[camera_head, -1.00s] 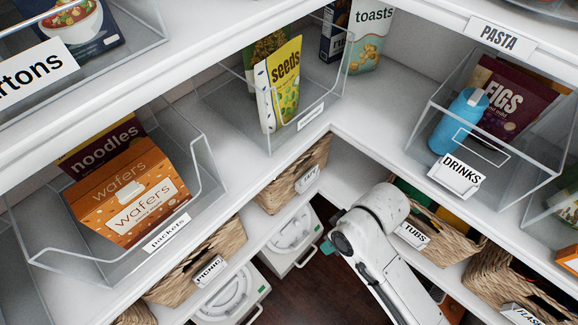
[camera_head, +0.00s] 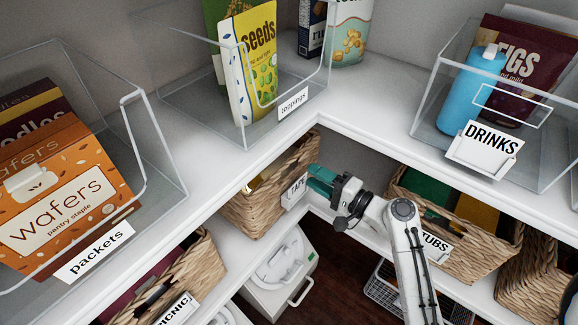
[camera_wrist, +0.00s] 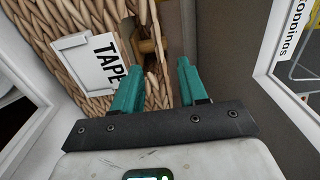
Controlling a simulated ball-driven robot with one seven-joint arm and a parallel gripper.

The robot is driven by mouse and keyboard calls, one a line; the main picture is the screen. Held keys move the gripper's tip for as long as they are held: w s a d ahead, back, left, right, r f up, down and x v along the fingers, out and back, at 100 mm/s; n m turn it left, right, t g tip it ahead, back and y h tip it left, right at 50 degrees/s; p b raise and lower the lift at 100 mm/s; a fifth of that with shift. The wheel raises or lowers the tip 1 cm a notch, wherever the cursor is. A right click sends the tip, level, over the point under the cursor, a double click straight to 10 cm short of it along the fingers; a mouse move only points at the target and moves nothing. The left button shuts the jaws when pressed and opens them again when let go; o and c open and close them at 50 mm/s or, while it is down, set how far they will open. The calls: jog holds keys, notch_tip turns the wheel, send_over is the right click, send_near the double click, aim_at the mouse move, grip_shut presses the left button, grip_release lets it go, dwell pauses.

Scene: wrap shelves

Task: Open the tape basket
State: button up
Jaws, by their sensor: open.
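The tape basket (camera_head: 262,205) is a woven basket on the lower shelf, in the corner under the toppings bin. Its white label (camera_wrist: 98,66) reads TAPE in the wrist view and is partly hidden in the head view. My gripper (camera_head: 318,182) is at the basket's right front, close to the label. In the wrist view its two teal fingers (camera_wrist: 157,75) are apart, pointing at the basket's rim just right of the label. A brown thing shows between the fingers; I cannot tell whether either finger touches the wicker.
The upper shelf (camera_head: 345,125) runs just above the basket and my gripper. A tubs basket (camera_head: 480,262) stands to the right, behind my arm. A picnic basket (camera_head: 190,270) stands at the lower left. White lidded boxes (camera_head: 283,268) are below.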

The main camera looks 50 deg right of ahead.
aim_at(291, 164)
jog(key=w, duration=0.9)
jog(key=shift+a, duration=0.2)
grip_shut()
